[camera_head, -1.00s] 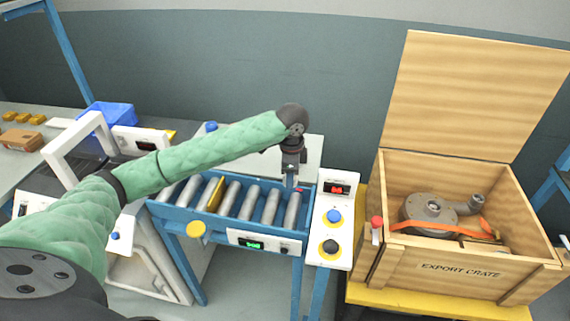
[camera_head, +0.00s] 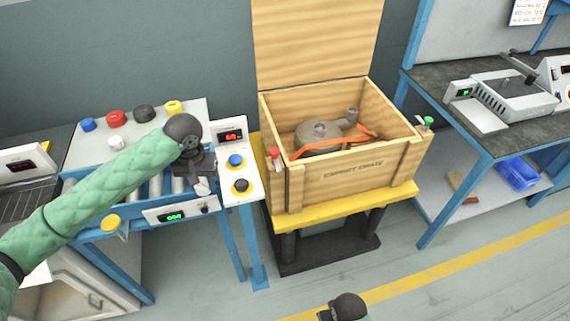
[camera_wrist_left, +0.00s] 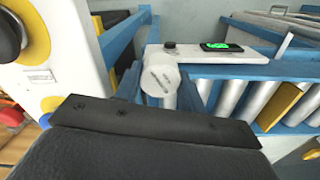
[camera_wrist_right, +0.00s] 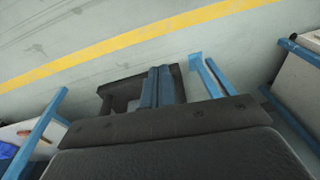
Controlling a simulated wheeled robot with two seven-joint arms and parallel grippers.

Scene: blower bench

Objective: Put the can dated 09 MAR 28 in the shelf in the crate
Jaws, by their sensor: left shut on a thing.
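My left gripper (camera_head: 201,188) is shut on a white can (camera_wrist_left: 160,80), above the right end of the roller conveyor. In the left wrist view the can's round end faces the camera, with small dark print too small to read. Only a pale bit of it shows under the gripper in the head view. The open wooden export crate (camera_head: 350,172) stands to the right, its lid up, holding a grey blower (camera_head: 320,133) with an orange strap. My right gripper (camera_wrist_right: 158,86) points at the floor, its two fingers together, with nothing seen between them.
A control post (camera_head: 236,160) with blue and black knobs stands between conveyor (camera_head: 165,213) and crate. A workbench (camera_head: 440,86) is at the right. Open floor lies in front.

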